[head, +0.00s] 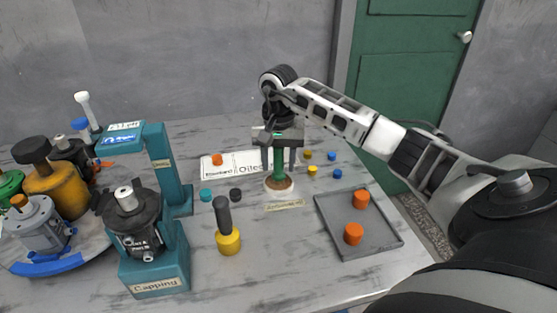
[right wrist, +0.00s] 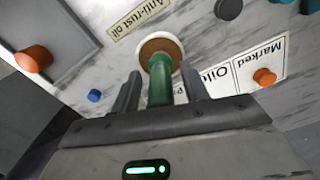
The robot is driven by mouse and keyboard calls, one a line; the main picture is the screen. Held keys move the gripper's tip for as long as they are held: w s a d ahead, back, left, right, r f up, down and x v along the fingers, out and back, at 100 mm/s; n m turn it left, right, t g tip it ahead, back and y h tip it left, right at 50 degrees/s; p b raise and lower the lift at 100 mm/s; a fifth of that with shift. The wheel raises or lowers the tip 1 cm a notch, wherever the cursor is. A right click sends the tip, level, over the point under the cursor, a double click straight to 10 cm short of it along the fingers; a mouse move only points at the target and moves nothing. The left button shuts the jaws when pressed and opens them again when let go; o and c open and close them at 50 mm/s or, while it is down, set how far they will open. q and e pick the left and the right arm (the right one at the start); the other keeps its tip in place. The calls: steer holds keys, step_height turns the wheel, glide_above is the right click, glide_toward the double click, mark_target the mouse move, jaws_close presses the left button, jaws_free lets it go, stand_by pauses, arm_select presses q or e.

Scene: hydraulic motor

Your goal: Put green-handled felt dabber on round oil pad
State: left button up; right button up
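The green-handled felt dabber (head: 279,162) stands upright on the round oil pad (head: 279,189), a brown disc with a pale rim. In the right wrist view, the green handle (right wrist: 160,82) rises from the brown middle of the pad (right wrist: 150,45). The dabber's felt end is hard to make out against the pad. My right gripper (head: 278,168) points down from above, with one finger on each side of the handle. Gaps show between the handle and both fingers, so it is open around the dabber. My left gripper is not in view.
A grey tray (head: 375,238) with orange caps lies right of the pad. Small blue and yellow caps lie behind it. A yellow-based, dark-handled tool (head: 228,240) stands front left. A teal capping stand (head: 155,272) and a turntable with motors fill the left. White label cards lie behind the pad.

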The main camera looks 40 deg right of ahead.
step_height(320, 180, up, 12)
steer(key=shift+r, duration=0.2)
stand_by(0.4)
steer(key=shift+f, duration=0.1)
stand_by(0.4)
